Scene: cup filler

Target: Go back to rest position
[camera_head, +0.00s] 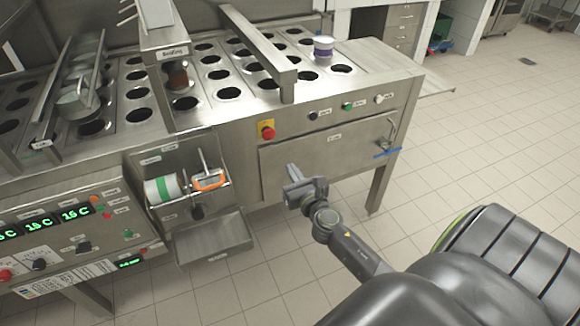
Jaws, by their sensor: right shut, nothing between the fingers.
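My right gripper (294,175) is in front of the steel cup-filling machine (345,150), near its large front door panel. It is shut and empty, and points up and to the left. Its arm comes in from the lower right. My left gripper is not in the view. A white and purple cup (323,47) sits in the hole plate at the upper right of the machine top. A brown cup (178,76) stands in a hole under the dosing head.
A red emergency button (267,131) and small knobs line the machine front. An open compartment holds a white and green roll (162,189) and an orange-framed device (209,180). A steel tray (214,240) juts out below. The tiled floor (480,130) at the right is clear.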

